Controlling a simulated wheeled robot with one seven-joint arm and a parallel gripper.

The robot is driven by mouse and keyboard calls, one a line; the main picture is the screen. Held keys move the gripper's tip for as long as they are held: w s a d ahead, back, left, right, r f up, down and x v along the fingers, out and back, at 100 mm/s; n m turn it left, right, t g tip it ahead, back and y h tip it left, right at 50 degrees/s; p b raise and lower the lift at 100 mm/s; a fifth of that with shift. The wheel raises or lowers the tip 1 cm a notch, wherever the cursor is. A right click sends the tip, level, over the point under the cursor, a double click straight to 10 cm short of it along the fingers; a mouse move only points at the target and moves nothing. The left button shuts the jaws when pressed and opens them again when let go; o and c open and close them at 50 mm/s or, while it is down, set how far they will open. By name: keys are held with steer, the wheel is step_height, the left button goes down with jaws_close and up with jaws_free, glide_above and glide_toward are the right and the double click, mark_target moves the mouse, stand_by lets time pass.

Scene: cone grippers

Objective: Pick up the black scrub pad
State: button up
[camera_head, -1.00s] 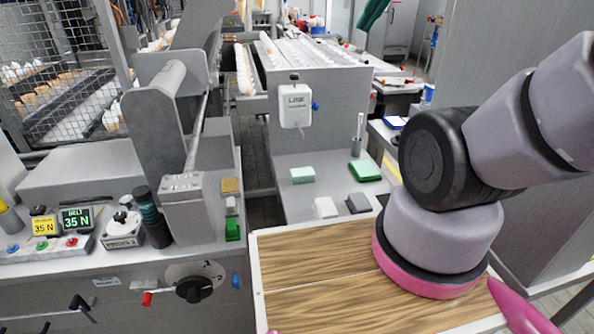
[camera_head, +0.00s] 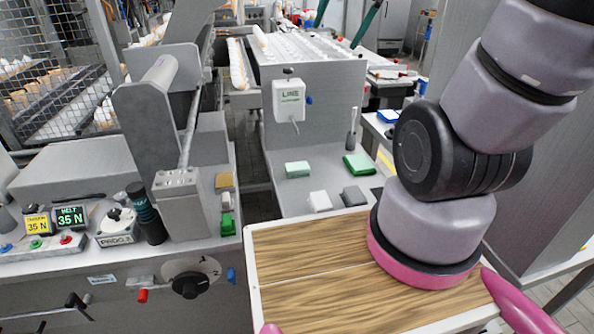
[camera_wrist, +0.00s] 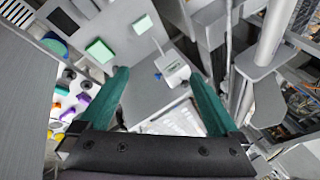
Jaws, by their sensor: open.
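The black scrub pad (camera_head: 355,195) looks dark grey and lies flat on the grey shelf, right of a white pad (camera_head: 320,201). In the wrist view, what appears to be the same dark pad (camera_wrist: 62,22) is at the upper left, outside the span of the fingers. My gripper (camera_wrist: 158,75) is open, with two teal fingers apart and nothing between them. In the head view its teal fingertips (camera_head: 336,35) show at the top edge, high above and apart from the pads. The rest of the gripper is out of that view.
A light green pad (camera_head: 298,169) and a darker green pad (camera_head: 361,165) lie behind. The white LINE box (camera_head: 289,100) is on the upright panel beyond the shelf. An upright handle (camera_head: 351,130) stands at right. A wooden-topped surface (camera_head: 310,250) is in front.

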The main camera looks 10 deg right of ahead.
steer(key=w+f+m+g, duration=0.2)
steer(key=w+f+m, duration=0.1)
steer(key=w+f, duration=0.5)
steer(key=m+g+y, duration=0.3)
steer(key=m, duration=0.5)
glide_above(297, 165)
steer(key=d, duration=0.4)
step_height(297, 165, down, 31)
steer(key=x, duration=0.6)
steer(key=shift+s+a+r, duration=0.1)
steer(key=shift+s+a, duration=0.05)
steer(key=shift+a, duration=0.05)
steer(key=c, duration=1.5)
steer(key=shift+c, duration=0.2)
